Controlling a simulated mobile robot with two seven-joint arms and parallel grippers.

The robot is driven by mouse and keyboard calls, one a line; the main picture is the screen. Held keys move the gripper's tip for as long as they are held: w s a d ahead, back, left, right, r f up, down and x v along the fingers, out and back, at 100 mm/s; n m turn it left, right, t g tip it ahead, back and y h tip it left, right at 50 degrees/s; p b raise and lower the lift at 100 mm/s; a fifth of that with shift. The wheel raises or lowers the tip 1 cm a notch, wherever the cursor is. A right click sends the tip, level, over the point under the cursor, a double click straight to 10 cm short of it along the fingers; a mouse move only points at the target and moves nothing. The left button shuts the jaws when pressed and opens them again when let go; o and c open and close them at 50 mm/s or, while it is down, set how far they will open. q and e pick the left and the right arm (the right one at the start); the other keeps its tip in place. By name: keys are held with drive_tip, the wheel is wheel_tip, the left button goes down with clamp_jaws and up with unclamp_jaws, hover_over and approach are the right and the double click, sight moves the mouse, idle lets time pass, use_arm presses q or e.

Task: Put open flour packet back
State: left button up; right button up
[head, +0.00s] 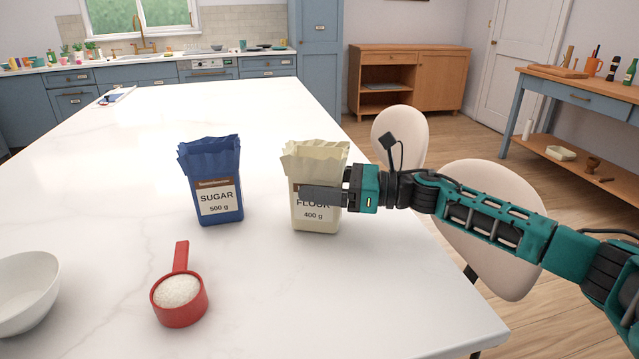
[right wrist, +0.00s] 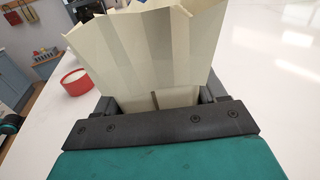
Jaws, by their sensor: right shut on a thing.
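The flour packet (head: 316,160) is cream with a crumpled open top and a label reading FLOUR 400 g. It stands upright on the white table, or just above it; I cannot tell which. My right gripper (head: 322,194) comes in from the right and is shut on the packet's middle, covering part of the label. In the right wrist view the packet (right wrist: 150,50) fills the space between the fingers (right wrist: 158,98).
A blue sugar packet (head: 211,180) stands left of the flour with a gap between. A red scoop of white powder (head: 180,297) lies in front, and a white bowl (head: 25,290) is at the left edge.

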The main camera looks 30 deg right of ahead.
drive_tip(key=shift+f+b, duration=0.2)
drive_tip(key=shift+b, duration=0.1)
drive_tip(key=o, duration=1.3)
drive_tip(key=shift+r, duration=0.15)
